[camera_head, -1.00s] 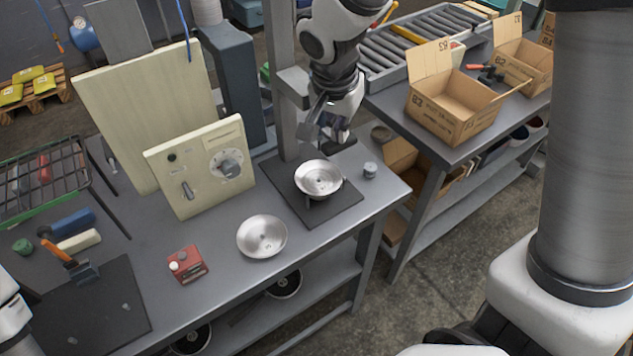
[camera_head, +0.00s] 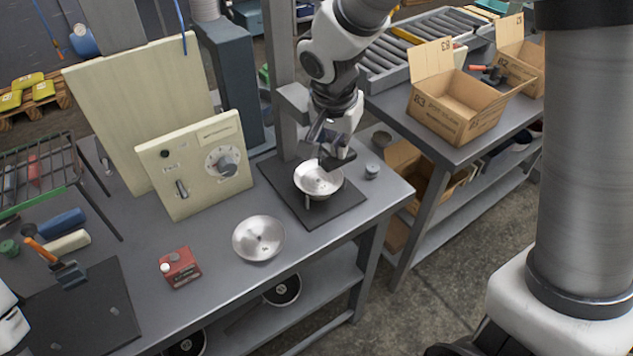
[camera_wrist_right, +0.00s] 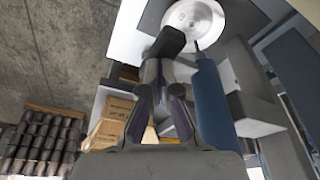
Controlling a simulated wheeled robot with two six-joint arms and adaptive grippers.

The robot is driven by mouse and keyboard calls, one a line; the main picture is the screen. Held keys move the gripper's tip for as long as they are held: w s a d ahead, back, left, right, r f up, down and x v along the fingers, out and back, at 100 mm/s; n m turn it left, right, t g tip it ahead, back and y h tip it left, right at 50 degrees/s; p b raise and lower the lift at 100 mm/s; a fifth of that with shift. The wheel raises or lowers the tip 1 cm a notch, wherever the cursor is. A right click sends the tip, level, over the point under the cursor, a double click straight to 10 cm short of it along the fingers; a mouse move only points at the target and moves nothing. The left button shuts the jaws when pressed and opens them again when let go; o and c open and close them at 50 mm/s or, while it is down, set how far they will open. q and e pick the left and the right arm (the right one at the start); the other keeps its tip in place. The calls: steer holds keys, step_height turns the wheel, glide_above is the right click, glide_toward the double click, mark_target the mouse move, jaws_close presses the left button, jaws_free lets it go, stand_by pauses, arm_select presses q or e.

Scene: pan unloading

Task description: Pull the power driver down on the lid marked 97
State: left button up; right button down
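My right gripper (camera_head: 328,145) is over the silver round dish-shaped part (camera_head: 318,181) on the black mat (camera_head: 344,212). In the right wrist view my right gripper (camera_wrist_right: 163,85) has its fingers closed in around a dark handle (camera_wrist_right: 167,42). A blue cylindrical body (camera_wrist_right: 211,100) with a thin tip lies beside the fingers and points toward the silver dish (camera_wrist_right: 196,20); I take handle and body as the power driver. Whether its tip touches the dish is unclear. No 97 marking is legible. The left gripper is out of view; only a bit of my left arm shows.
A second silver dish (camera_head: 258,239) lies on the table beside a red box with a button (camera_head: 179,268). A grey post (camera_head: 281,70) stands behind the mat. A cream control panel (camera_head: 198,168) stands to the left. A small grey cylinder (camera_head: 372,171) is right of the mat.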

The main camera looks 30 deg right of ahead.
mark_target(339, 163)
steer(key=shift+s+a+b+x, duration=0.1)
steer(key=shift+a+b+x, duration=0.05)
steer(key=shift+b+x, duration=0.55)
steer(key=shift+s+a+b+x, duration=0.15)
steer(key=shift+b+x, duration=0.4)
steer(key=shift+x, duration=0.3)
steer(key=shift+s+a+b+x, duration=0.1)
steer(key=shift+a+b+x, duration=0.05)
steer(key=shift+b+x, duration=0.55)
steer(key=shift+f, duration=0.1)
steer(key=shift+s, duration=0.15)
steer(key=shift+r+p, duration=0.3)
steer(key=shift+p, duration=0.05)
steer(key=shift+d+p+v, duration=0.2)
steer(key=shift+p+v, duration=0.75)
steer(key=shift+v, duration=0.1)
steer(key=w+d+p+v, duration=0.1)
steer(key=d+p+v, duration=0.1)
steer(key=p+v, duration=0.7)
steer(key=w+d+r+p+v, duration=0.1)
steer(key=w+d+p+v, duration=0.1)
steer(key=p+v, duration=0.8)
steer(key=v, duration=0.4)
steer(key=shift+w+d+r, duration=0.2)
steer(key=shift+w+d, duration=0.05)
steer(key=shift+w, duration=0.15)
